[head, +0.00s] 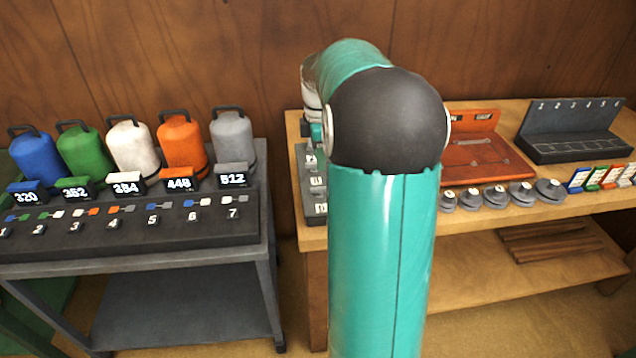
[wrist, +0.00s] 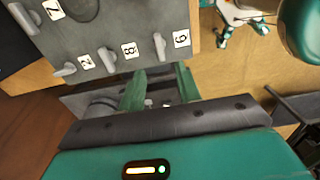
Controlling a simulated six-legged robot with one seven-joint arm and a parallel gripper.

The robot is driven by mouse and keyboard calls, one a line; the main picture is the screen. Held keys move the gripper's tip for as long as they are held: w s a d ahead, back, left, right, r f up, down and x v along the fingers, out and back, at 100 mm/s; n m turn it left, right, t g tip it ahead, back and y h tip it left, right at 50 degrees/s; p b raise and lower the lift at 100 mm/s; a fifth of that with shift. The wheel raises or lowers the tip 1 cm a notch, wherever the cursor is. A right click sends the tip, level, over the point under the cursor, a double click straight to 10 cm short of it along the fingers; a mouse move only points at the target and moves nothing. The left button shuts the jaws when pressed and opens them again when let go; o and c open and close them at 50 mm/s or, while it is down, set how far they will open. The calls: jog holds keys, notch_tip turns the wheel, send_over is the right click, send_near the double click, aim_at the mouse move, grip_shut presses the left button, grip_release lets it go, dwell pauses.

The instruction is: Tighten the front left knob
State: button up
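In the wrist view my gripper (wrist: 160,88) shows two green fingers standing apart, with a gap between them. They point at the lower edge of a dark grey panel (wrist: 110,25). The panel carries several small grey knobs or levers, one (wrist: 160,46) beside a white tag and one (wrist: 107,57) beside a tag marked 8. The fingertips are close to this edge; I cannot tell if they touch it. Small grey parts show behind the fingers, too unclear to name. No knob is identifiable as the front left one. In the head view my arm hides my gripper.
The wooden bench (head: 560,205) holds the grey numbered panel (head: 316,190), a red-brown tray (head: 485,165), several grey discs (head: 521,194) and a black rack (head: 575,148). A grey cart (head: 130,250) at left carries several coloured canisters (head: 131,145). A gap separates cart and bench.

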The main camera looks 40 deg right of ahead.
aim_at(319, 187)
notch_tip(319, 187, down, 9)
jog(key=shift+f, duration=0.15)
grip_shut()
